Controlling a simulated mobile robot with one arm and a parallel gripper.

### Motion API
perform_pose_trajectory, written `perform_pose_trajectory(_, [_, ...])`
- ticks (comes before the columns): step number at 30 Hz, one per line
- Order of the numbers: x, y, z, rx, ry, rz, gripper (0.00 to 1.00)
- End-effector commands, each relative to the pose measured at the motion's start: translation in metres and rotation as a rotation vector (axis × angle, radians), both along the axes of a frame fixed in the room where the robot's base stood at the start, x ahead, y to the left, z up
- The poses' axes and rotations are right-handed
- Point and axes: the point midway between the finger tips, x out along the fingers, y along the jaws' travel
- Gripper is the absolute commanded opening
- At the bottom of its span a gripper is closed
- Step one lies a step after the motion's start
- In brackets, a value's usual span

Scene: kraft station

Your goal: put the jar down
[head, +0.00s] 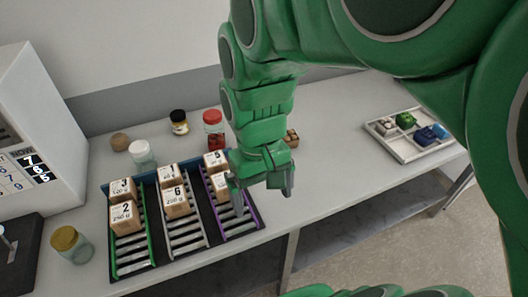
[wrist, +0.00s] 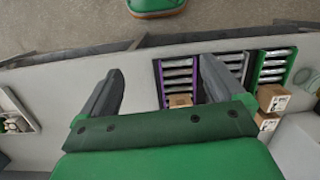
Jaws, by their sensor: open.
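I cannot tell which one the task means. My gripper (head: 263,202) is open over the table, by the purple lane at the right end of the rack. In the wrist view its two fingers (wrist: 160,68) are spread, with no jar between them. All these jars are apart from the fingers.
The rack (head: 190,235) has green, grey and purple lanes holding numbered boxes. A shallow tray (head: 405,153) with small coloured items lies at the right. A white cabinet (head: 45,120) stands at the left. The tabletop between rack and tray looks mostly clear.

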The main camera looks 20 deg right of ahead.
Motion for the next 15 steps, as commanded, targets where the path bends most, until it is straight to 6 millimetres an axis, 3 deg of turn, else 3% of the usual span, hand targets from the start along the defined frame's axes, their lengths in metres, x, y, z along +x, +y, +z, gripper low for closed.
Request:
perform_pose_trajectory(1, [-0.015, -0.006, 0.001, -0.022, -0.014, -0.019, 0.96])
perform_pose_trajectory(6, [-0.049, -0.009, -0.01, -0.029, -0.006, -0.05, 0.96])
perform_pose_trajectory(15, [-0.068, -0.009, -0.017, -0.029, 0.003, -0.066, 0.96])
